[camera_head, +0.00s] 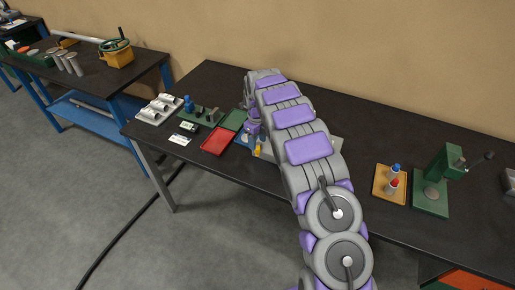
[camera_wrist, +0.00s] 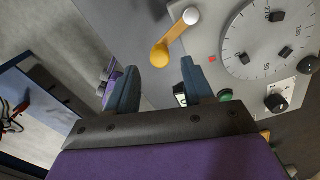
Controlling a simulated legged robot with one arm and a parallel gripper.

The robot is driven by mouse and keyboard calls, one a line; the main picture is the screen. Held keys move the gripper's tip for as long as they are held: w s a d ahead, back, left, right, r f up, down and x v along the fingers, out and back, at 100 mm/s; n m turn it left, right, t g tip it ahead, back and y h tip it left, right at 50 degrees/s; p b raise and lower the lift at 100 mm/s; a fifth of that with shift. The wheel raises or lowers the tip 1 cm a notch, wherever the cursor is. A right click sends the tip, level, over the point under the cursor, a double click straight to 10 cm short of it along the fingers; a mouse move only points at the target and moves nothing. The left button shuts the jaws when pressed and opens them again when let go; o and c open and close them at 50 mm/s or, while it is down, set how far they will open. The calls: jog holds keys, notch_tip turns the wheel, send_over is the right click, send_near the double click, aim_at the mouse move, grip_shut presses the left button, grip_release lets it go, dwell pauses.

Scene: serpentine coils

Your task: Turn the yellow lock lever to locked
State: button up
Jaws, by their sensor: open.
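The yellow lock lever (camera_wrist: 173,40) shows in the wrist view on a grey panel, with a silver ball end at its upper right and a rounded yellow end at its lower left. A small yellow part (camera_head: 257,150) shows beside my gripper in the head view. My gripper (camera_wrist: 158,72) is open, its two dark fingers apart. The yellow end lies just beyond and between the fingertips, and I cannot tell whether they touch it. In the head view my arm hides most of the panel.
A round dial (camera_wrist: 268,40) with numbers, a small red mark (camera_wrist: 212,59) and a black knob (camera_wrist: 277,102) are on the panel right of the lever. A red tray (camera_head: 217,141) lies left of my gripper on the dark table. An orange tray (camera_head: 389,185) and a green press (camera_head: 437,183) stand at right.

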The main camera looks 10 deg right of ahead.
aim_at(258, 148)
jog(key=shift+f, duration=2.1)
grip_shut()
